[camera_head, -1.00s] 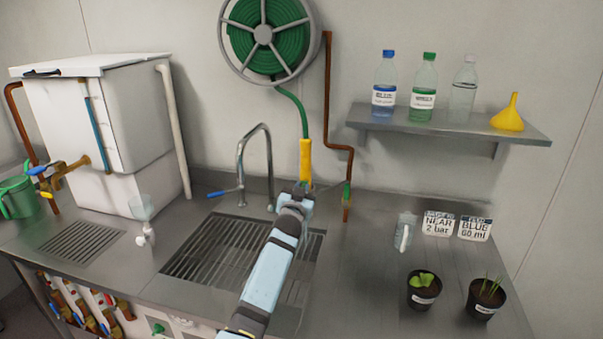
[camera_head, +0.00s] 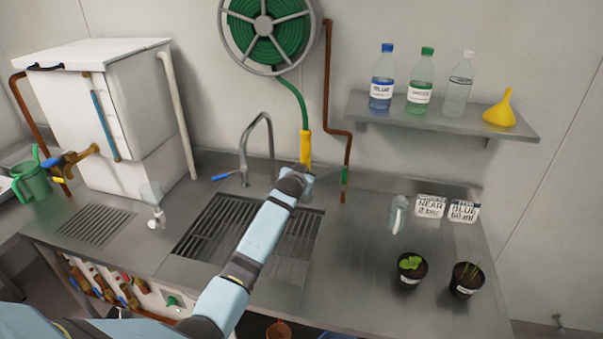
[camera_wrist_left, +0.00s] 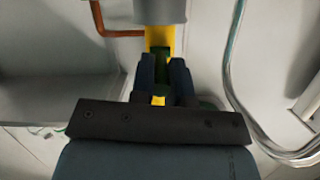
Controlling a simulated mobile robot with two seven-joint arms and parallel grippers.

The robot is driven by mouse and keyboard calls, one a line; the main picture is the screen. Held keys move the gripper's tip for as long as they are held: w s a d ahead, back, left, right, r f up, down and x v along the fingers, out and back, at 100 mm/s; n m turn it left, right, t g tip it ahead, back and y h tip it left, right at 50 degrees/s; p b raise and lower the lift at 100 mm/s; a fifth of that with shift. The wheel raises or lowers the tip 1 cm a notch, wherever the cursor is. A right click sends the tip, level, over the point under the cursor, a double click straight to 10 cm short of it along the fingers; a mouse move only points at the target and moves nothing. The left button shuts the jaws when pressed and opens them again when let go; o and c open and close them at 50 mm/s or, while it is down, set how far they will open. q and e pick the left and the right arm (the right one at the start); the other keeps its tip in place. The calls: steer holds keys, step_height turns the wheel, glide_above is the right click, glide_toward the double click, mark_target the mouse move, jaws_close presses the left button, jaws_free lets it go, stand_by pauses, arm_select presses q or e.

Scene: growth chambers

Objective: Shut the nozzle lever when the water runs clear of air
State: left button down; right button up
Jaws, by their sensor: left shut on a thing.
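The yellow hose nozzle (camera_head: 305,148) hangs at the end of the green hose (camera_head: 291,92), above the back right of the sink grate. My left gripper (camera_wrist_left: 163,85) is shut at the nozzle, which shows yellow (camera_wrist_left: 160,38) between and beyond the fingers in the left wrist view. A dark green part shows between the fingers. I cannot tell which part is the lever. My arm hides the nozzle's lower end in the head view. No water stream can be made out. My right gripper is not in view.
The hose reel (camera_head: 264,27) is on the wall above. A steel tap (camera_head: 245,150) stands left of the nozzle and a copper pipe (camera_head: 328,90) runs to its right.

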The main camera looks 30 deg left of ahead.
arm_select(q)
steer(key=shift+f, duration=0.1)
steer(key=c, duration=1.1)
jaws_free()
steer(key=shift+s+d, duration=0.15)
steer(key=shift+s, duration=0.45)
steer(key=b+v, duration=0.2)
steer(key=v, duration=1)
steer(key=shift+s+r, duration=0.2)
steer(key=shift+r, duration=0.15)
steer(key=shift+d, duration=0.1)
